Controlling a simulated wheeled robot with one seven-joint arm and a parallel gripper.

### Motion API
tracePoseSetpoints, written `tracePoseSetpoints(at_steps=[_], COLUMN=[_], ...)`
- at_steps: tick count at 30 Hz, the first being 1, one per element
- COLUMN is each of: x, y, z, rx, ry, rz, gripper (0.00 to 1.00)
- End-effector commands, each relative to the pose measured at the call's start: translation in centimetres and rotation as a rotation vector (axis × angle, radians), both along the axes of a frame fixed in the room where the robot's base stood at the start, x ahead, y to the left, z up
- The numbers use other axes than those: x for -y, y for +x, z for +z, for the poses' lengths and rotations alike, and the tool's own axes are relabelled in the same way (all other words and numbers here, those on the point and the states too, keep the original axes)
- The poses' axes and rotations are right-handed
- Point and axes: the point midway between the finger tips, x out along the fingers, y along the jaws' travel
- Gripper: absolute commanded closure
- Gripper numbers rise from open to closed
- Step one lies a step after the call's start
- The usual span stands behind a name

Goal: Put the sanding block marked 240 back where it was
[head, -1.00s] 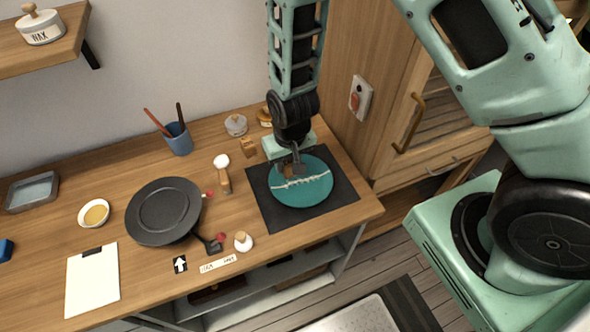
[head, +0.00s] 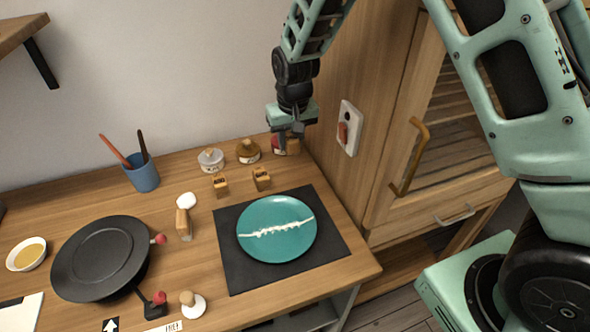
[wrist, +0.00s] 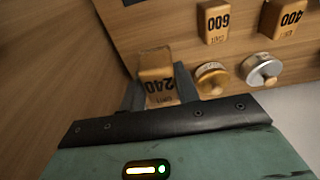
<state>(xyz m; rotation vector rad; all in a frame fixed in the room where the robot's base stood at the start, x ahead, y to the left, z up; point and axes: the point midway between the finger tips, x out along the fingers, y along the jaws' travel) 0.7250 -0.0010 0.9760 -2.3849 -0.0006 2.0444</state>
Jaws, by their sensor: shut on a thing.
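The sanding block marked 240 (wrist: 157,78) is wood-coloured and sits between the two fingers of my gripper (wrist: 160,92), which is shut on it. In the head view my gripper (head: 291,138) points down at the back right of the bench, near the wall and cabinet. The block is hard to make out there, and I cannot tell whether it touches the bench. The block marked 600 (wrist: 214,22) and the block marked 400 (wrist: 284,18) stand apart from it; in the head view they are the right block (head: 261,179) and left block (head: 220,186).
A silver-lidded jar (head: 210,160) and a gold-lidded jar (head: 247,152) stand behind the blocks. A reddish thing (head: 281,147) is partly hidden by my fingers. A teal plate with a pale seam (head: 277,246) lies on a dark mat (head: 237,272). The cabinet side bounds the right.

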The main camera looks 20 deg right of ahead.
Motion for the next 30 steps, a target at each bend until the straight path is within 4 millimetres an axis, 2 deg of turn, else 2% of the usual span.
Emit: tracePoseSetpoints(at_steps=[3,10,16,30], x=[0.0,0.0,0.0,0.0], y=[-0.1,-0.1,-0.1,-0.1], z=[-2.1,-4.5,-7.3,-8.4], rx=[-0.005,-0.003,-0.002,0.000], ry=[-0.001,-0.001,0.000,0.001], rz=[0.000,-0.001,0.000,0.000], gripper=[0.87,0.87,0.87,0.87])
